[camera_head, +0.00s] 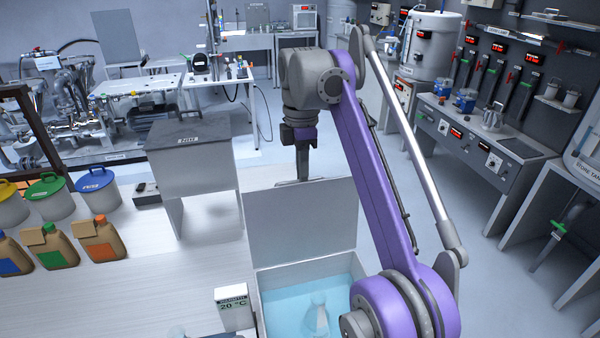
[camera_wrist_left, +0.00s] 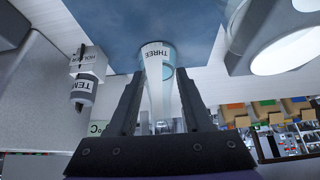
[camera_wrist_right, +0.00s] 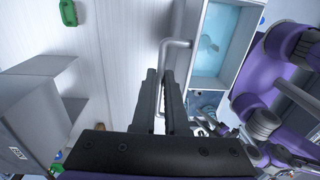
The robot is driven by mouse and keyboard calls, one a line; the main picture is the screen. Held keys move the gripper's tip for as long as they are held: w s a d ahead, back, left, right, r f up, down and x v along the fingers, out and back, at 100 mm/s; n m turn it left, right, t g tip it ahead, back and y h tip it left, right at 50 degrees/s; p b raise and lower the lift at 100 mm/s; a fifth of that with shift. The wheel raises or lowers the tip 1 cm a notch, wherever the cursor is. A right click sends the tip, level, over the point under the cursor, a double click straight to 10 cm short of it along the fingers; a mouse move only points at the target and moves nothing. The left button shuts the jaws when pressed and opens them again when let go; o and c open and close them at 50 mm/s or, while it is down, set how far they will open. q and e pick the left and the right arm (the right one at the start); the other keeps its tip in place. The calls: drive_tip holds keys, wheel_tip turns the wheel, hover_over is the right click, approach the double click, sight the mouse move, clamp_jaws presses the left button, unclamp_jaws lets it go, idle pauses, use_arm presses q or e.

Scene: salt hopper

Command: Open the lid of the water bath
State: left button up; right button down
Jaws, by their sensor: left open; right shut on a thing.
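The water bath (camera_head: 262,287) stands at the bottom middle of the head view, with blue water (camera_head: 285,308) and a clear flask (camera_head: 319,318) in it. Its grey lid (camera_head: 300,222) is raised, standing steeply at the far edge of the bath. My right gripper (camera_head: 303,172) points down at the lid's top edge. In the right wrist view its fingers (camera_wrist_right: 162,78) are closed on the grey bar handle (camera_wrist_right: 179,43). My left gripper (camera_wrist_left: 158,85) is open in the left wrist view, with a flask labelled THREE (camera_wrist_left: 156,62) showing between its fingers.
A display reading 20 °C (camera_head: 233,305) stands left of the bath. A grey-topped box (camera_head: 190,150) stands beyond it on the bench. Several brown jugs (camera_head: 100,240) and lidded tubs (camera_head: 95,187) line the left. Bare bench (camera_head: 150,290) lies between.

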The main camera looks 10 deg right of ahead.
drive_tip(key=shift+w+f, duration=0.1)
idle(0.5)
drive_tip(key=c, duration=0.9)
unclamp_jaws()
drive_tip(key=shift+c, duration=0.2)
